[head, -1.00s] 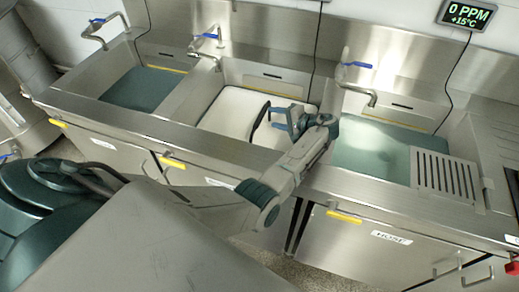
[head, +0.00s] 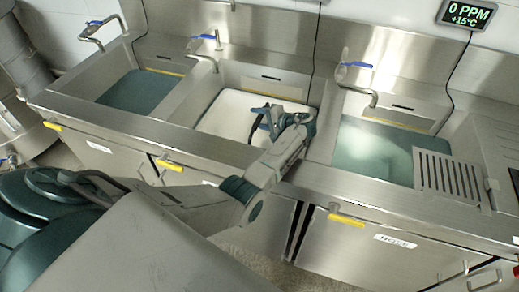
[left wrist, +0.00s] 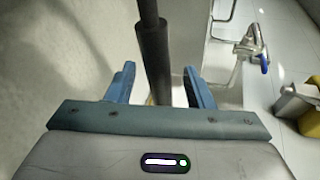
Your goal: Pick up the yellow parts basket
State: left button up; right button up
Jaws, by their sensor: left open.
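My left gripper (head: 270,120) is open over the white-filled middle sink (head: 222,120). A dark curved handle (head: 256,124) shows beside its blue fingers. In the left wrist view, a dark rod with a thicker grip (left wrist: 153,62) passes between the open fingers (left wrist: 159,78), with a gap on both sides. It looks like a basket handle, but I cannot make out the yellow basket body; the arm and the white filling may hide it. My right gripper is not in view.
Teal-filled sinks lie left (head: 137,92) and right (head: 365,150) of the middle one. A tap (head: 207,52) stands behind the middle sink. A slotted plate (head: 447,177) spans the right sink's edge. A yellow object (left wrist: 292,104) shows at the wrist view's right.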

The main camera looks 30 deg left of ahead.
pick_arm(q)
grip_shut()
jog(key=shift+r, duration=0.15)
